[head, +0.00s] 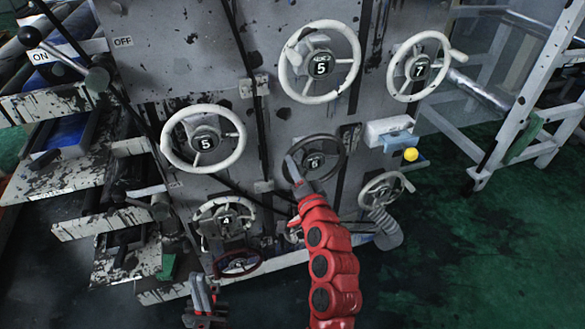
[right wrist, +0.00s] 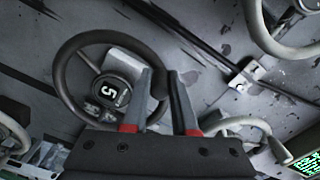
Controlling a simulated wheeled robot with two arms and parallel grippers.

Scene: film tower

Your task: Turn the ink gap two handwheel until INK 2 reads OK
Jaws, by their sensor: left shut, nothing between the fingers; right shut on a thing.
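A dark grey handwheel (head: 338,160) with a numbered black hub stands low in the middle of the machine's front. In the right wrist view the hub of the dark handwheel (right wrist: 57,68) seems to read 5. No name label for it can be read. My right gripper (head: 292,163) is at the wheel's left rim. In the right wrist view my right gripper (right wrist: 161,78) has its fingers on either side of a dark grip knob at the rim, shut on it. My left gripper (head: 203,283) is shut and empty, low at the front left, apart from the wheels. No readable INK 2 display shows.
White handwheels surround it: one (head: 241,150) at left, one (head: 283,75) above, one (head: 394,82) upper right and smaller ones below. A yellow knob (head: 411,154) sits at right. Stepped trays (head: 95,219) jut out at left. Green floor (head: 470,265) is clear at right.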

